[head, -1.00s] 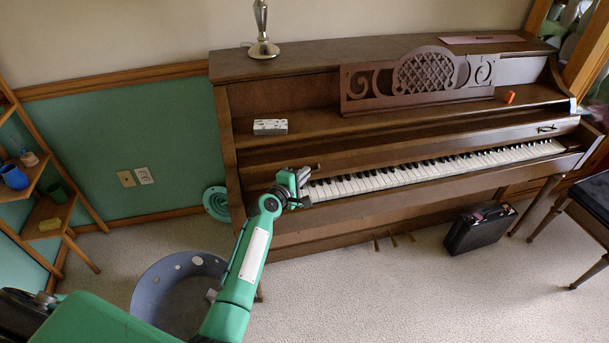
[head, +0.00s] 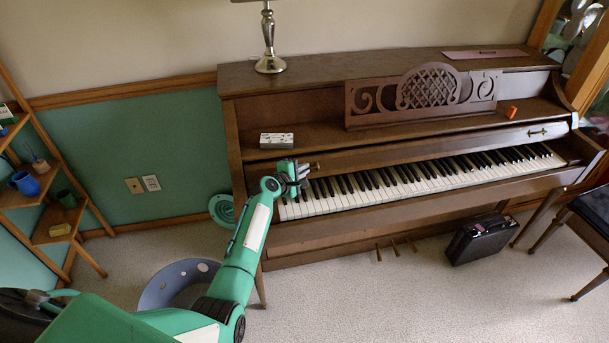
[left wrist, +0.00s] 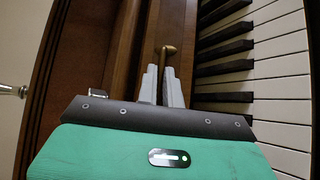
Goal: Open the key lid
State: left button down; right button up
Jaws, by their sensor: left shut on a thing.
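The brown upright piano's key lid (head: 420,143) is raised and slid back, and the black and white keys (head: 425,172) show across the keyboard. My left gripper (head: 302,170) is at the lid's left end, above the leftmost keys. It is shut on a small brass knob (left wrist: 168,50) on the lid's front edge, between the grey fingers in the left wrist view. My right gripper is not in view.
A small patterned box (head: 277,140) and an orange object (head: 512,112) rest on the piano's ledge. The openwork music stand (head: 425,95) is above the lid. A lamp (head: 269,50) stands on top. A black case (head: 480,240) and grey-blue bin (head: 153,296) are on the floor.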

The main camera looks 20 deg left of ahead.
pick_arm(q)
jog(key=shift+w+a, duration=0.3)
jog(key=shift+w, duration=0.3)
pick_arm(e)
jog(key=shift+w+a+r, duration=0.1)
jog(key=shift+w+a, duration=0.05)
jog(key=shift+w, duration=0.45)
pick_arm(q)
jog(key=c, duration=1.6)
grip_release()
jog(key=shift+o, duration=0.2)
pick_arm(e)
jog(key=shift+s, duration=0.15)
pick_arm(q)
jog(key=shift+a, duration=0.1)
